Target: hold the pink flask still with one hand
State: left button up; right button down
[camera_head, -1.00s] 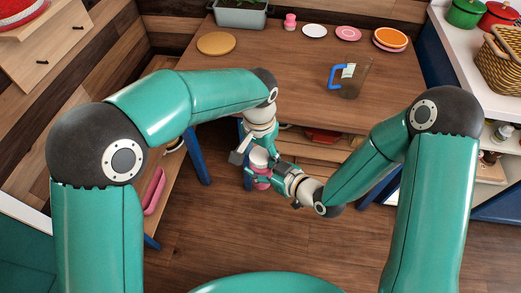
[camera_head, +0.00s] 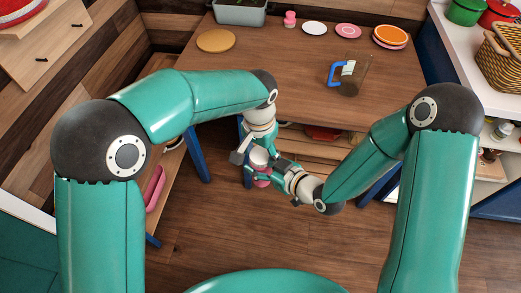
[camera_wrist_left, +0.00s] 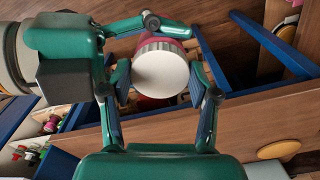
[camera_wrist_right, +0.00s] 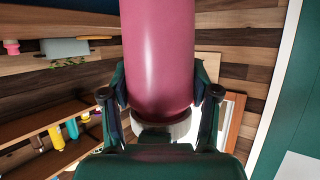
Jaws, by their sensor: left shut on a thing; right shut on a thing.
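The pink flask (camera_head: 262,182) is held between both of my grippers in front of the table, above the floor. In the right wrist view its smooth pink body (camera_wrist_right: 160,55) fills the upper middle, with a pale lid end below. In the left wrist view I see its round white lid (camera_wrist_left: 161,74) end on, with some pink behind it. My left gripper (camera_wrist_left: 163,92) is shut on the lid, one finger on each side. My right gripper (camera_wrist_right: 157,98) is shut on the pink body. Where the right fingers touch is partly hidden.
The wooden table (camera_head: 270,70) stands just beyond my grippers. It bears a clear jug with a blue handle (camera_head: 349,78), several plates, a round board (camera_head: 216,40) and a planter (camera_head: 240,12). Blue table legs (camera_head: 196,155) and a lower shelf are close by. The floor (camera_head: 240,235) nearest me is open.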

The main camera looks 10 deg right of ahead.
pick_arm(q)
jog(key=m, duration=1.1)
jog(key=shift+w+a+m, duration=0.1)
jog(key=shift+w+m, duration=0.05)
jog(key=shift+m, duration=0.15)
jog(key=m, duration=0.4)
jog(key=shift+f, duration=0.1)
jog(key=m, duration=0.5)
jog(key=shift+w+m, duration=0.1)
jog(key=shift+m, duration=0.3)
jog(key=o, duration=0.8)
notch_tip(320, 180, up, 12)
